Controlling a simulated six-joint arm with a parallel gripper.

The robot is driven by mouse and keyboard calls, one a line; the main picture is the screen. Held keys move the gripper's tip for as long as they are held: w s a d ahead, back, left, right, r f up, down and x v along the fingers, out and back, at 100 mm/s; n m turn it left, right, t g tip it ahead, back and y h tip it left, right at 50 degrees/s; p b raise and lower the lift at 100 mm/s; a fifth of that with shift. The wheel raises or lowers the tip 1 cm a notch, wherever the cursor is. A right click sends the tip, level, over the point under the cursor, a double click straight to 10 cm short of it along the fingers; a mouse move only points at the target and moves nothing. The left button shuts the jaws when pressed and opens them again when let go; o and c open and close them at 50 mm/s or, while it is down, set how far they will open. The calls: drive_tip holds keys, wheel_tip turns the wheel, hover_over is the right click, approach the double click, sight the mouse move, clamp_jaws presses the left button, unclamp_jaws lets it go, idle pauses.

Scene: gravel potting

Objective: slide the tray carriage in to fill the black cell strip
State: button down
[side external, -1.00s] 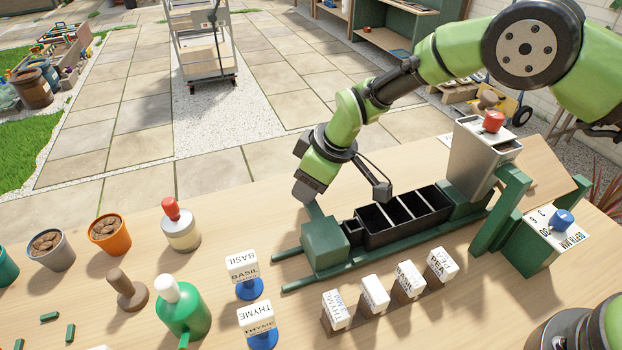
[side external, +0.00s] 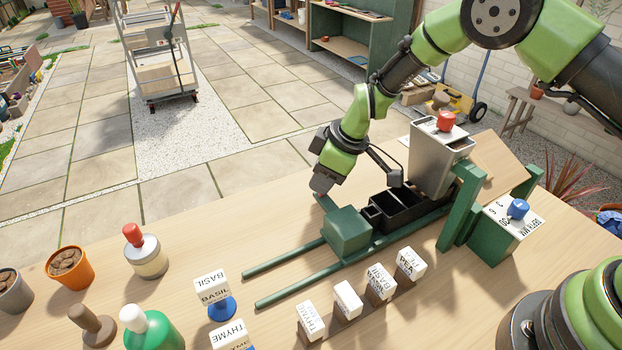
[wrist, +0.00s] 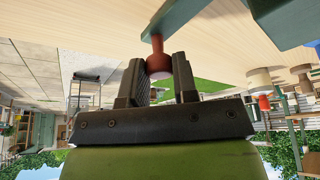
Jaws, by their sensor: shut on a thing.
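The green tray carriage (side external: 347,232) sits on two green rails (side external: 290,293) on the wooden table. The black cell strip (side external: 394,210) rides on it, its right part hidden at the grey metal hopper (side external: 436,165) with the red knob (side external: 445,121). Only the left cells show, and they look dark and empty. My gripper (side external: 320,192) is at the carriage's far left end. In the wrist view my gripper (wrist: 159,75) is shut on a reddish handle (wrist: 157,48) that joins a green part of the carriage. The cells under the hopper are hidden.
Seed labels (side external: 347,299) stand in a row just in front of the rails. A green box with a blue dial (side external: 517,209) stands right of the hopper. Pots and bottles are at the left. The rails' left ends are bare.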

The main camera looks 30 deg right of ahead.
drive_tip(key=c, duration=0.9)
unclamp_jaws()
drive_tip(key=shift+s+r, duration=0.1)
drive_tip(key=shift+r, duration=0.4)
wheel_tip(320, 180, up, 9)
drive_tip(key=shift+s+d, duration=0.3)
drive_tip(key=shift+d, duration=0.05)
